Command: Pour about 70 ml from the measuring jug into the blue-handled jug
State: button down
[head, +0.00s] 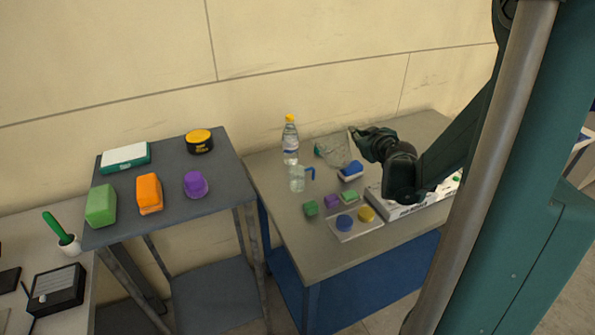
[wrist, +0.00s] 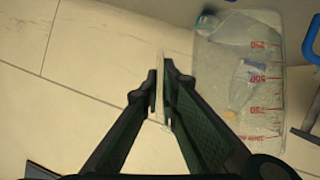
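The measuring jug (head: 338,150) is clear with red marks, which show in the wrist view (wrist: 262,75). It is at the back of the right table, and I cannot tell whether it touches the top. My gripper (head: 356,138) is at its right side; in the wrist view the fingers (wrist: 160,97) are closed on a thin pale strip, seemingly the jug's handle. Its liquid level is not clear. The blue-handled jug (head: 297,180) is smaller, clear and upright on the table, left of and nearer than the measuring jug. Its blue handle (wrist: 314,40) shows at the wrist view's right edge.
A clear bottle with a yellow cap (head: 290,145) stands behind the blue-handled jug. A blue-and-white brush or sponge (head: 351,169), green and purple blocks, a tray (head: 347,236) with blue and yellow discs, and a white box (head: 400,211) sit nearby. A grey side table (head: 165,165) is left.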

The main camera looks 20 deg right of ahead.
jog(key=shift+d+f+m+y+b, duration=0.15)
jog(key=shift+d+f+m+b, duration=0.25)
jog(key=shift+f, duration=0.15)
jog(key=shift+d+f+m+y+b, duration=0.15)
jog(key=shift+d+f+m+b, duration=0.2)
jog(key=shift+f, duration=0.2)
jog(key=shift+d+f+m+y+b, duration=0.4)
jog(key=shift+f+m+y, duration=0.1)
jog(key=shift+m+y, duration=0.15)
